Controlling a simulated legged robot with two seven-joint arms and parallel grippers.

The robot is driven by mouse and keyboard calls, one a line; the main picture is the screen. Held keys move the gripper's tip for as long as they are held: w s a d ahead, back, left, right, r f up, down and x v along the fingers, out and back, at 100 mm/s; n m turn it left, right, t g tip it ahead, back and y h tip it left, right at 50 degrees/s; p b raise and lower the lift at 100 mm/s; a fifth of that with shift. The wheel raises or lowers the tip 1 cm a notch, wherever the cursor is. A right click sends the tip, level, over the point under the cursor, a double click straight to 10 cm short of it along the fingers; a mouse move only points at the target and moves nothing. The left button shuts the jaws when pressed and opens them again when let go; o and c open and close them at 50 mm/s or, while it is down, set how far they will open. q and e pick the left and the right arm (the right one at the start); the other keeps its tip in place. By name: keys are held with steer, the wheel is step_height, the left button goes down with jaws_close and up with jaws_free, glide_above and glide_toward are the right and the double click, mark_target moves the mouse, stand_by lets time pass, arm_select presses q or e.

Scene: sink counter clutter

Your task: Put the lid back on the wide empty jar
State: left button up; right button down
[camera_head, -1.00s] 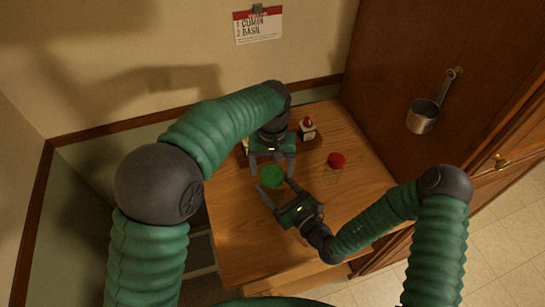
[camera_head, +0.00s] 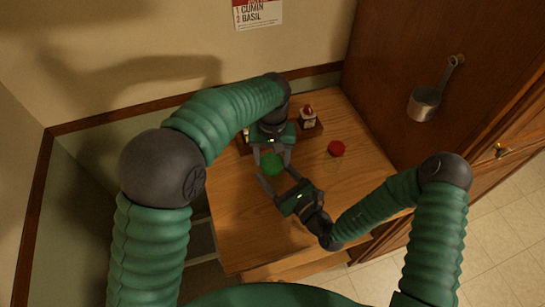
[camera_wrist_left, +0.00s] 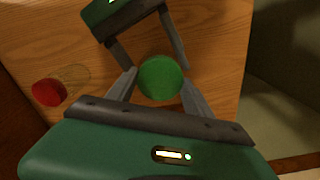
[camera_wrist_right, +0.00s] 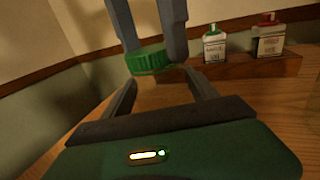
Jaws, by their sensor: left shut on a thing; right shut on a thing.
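The green lid (camera_head: 272,163) is level above the counter between my two grippers. My left gripper (camera_head: 272,158) reaches from behind, its fingers shut on the lid's sides, as the left wrist view also shows (camera_wrist_left: 160,78). My right gripper (camera_head: 279,180) comes from the front with its fingers apart, just below the lid. It grips something clear there, apparently the wide glass jar (camera_wrist_right: 160,88), whose outline is barely visible. In the right wrist view the ridged lid (camera_wrist_right: 148,60) is over the gap between my right fingers. I cannot tell whether lid and jar touch.
A clear jar with a red lid (camera_head: 336,148) stands to the right on the wooden counter (camera_head: 240,230). Small bottles (camera_wrist_right: 214,45) (camera_wrist_right: 270,37) stand on a wooden rack at the back. A metal pan (camera_head: 424,103) hangs on the right cabinet. The front counter is clear.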

arm_select(q)
steer(key=o, duration=1.6)
steer(key=shift+o, duration=0.2)
step_height(320, 180, up, 12)
steer(key=shift+d, duration=0.1)
steer(key=shift+w+f, duration=0.1)
arm_select(e)
steer(key=shift+c, duration=0.7)
jaws_free()
